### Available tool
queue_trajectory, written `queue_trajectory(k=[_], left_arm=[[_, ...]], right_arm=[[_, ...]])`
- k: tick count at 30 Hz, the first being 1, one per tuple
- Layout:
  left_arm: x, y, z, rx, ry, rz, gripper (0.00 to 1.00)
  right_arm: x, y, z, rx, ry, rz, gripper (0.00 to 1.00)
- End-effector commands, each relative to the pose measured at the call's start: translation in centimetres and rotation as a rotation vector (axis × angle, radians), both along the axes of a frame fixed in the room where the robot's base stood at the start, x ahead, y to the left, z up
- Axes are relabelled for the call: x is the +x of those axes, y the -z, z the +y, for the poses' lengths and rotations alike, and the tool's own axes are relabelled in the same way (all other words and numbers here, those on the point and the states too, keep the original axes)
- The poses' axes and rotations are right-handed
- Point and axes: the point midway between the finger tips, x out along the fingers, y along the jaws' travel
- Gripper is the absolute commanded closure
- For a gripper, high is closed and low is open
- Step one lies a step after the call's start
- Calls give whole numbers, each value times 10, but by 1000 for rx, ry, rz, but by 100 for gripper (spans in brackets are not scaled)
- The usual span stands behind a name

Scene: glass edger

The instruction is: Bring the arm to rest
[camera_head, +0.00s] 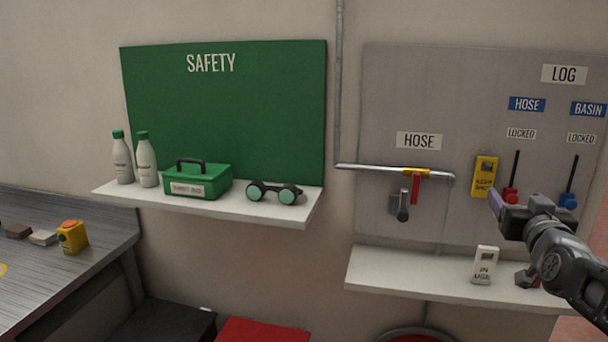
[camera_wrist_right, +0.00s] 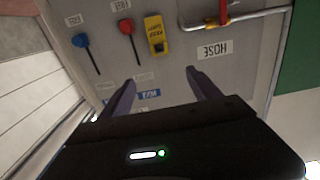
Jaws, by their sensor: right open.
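My right gripper (camera_head: 497,205) is at the right of the head view, in front of the grey board (camera_head: 390,90) and above the white shelf (camera_head: 400,272). Its arm comes in from the lower right. In the right wrist view its two fingers (camera_wrist_right: 160,88) stand apart with nothing between them, pointing at the board, which appears upside down there. The red-handled lever (camera_head: 511,195) and blue-handled lever (camera_head: 568,200) are on the board close to the gripper. A yellow tag (camera_head: 484,176) hangs beside them. My left gripper is not in view.
A pipe with a red-handled valve (camera_head: 415,188) crosses the board. At left, a shelf (camera_head: 250,209) holds bottles, a green box (camera_head: 197,181) and goggles (camera_head: 274,192). A yellow button box (camera_head: 72,237) sits on the bench.

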Motion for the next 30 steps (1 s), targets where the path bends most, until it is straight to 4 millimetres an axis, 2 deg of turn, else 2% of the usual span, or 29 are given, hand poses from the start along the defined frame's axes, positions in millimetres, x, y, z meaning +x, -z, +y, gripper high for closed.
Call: queue_trajectory(k=[3, 8, 14, 17, 20, 23, 26, 30], left_arm=[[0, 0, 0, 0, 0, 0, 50], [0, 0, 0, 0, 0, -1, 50], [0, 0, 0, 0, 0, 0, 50], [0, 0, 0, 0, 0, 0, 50], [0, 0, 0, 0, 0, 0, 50], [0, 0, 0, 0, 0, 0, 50], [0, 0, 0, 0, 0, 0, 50], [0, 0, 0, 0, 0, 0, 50]], right_arm=[[0, 1, 0, 35, 1, -14, 28], [3, 30, 8, 95, -10, 14, 28], [12, 75, 21, 153, -31, 73, 28], [17, 106, 32, 191, -46, 117, 28], [23, 144, 47, 232, -66, 172, 28], [26, 191, 67, 283, -91, 242, 28], [25, 252, 96, 344, -124, 341, 28], [6, 353, 153, 443, -178, 519, 28]])
